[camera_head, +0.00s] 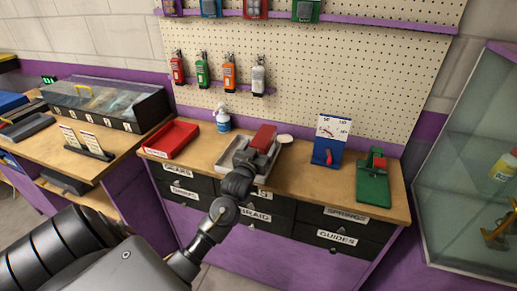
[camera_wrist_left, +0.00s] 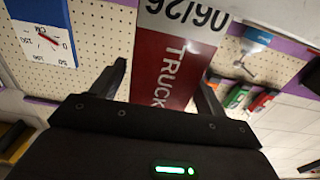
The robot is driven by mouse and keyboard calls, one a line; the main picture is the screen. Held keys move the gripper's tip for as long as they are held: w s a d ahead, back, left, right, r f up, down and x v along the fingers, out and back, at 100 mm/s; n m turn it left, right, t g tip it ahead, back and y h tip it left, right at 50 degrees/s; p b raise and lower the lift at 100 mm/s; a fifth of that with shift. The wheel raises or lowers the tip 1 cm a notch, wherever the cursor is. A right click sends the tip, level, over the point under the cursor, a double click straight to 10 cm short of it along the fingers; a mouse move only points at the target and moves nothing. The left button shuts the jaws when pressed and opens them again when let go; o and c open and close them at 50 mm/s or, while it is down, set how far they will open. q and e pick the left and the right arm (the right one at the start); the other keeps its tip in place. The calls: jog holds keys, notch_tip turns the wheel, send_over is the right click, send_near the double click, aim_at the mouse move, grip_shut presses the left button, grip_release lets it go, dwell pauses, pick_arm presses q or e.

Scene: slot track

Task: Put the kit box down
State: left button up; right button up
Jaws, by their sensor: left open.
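The kit box, a red box (camera_head: 264,137), is at the grey-white tray (camera_head: 228,163) on the middle bench; I cannot tell if it rests on the tray. In the left wrist view its red face (camera_wrist_left: 165,75) reads "TRUCK", with a white part marked "06/26". My left gripper (camera_head: 251,157) is just in front of the box. In the left wrist view my open gripper fingers (camera_wrist_left: 158,92) stand on either side of the box, with gaps visible. My right gripper is not in view.
A red tray (camera_head: 171,140) and a spray bottle (camera_head: 222,120) stand left of the grey-white tray. A blue gauge stand (camera_head: 328,145) and a green fixture (camera_head: 373,182) stand right. A small round dish (camera_head: 285,138) is beside the box. A glass cabinet (camera_head: 463,180) is at far right.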

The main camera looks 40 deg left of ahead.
pick_arm(q)
jog(key=shift+r, duration=0.2)
jog(key=shift+s+d+f, duration=0.1)
jog(key=shift+s+f, duration=0.05)
jog(key=shift+s, duration=0.1)
jog(key=b+v, duration=0.2)
jog(key=v, duration=0.9)
jog(key=shift+s, duration=0.2)
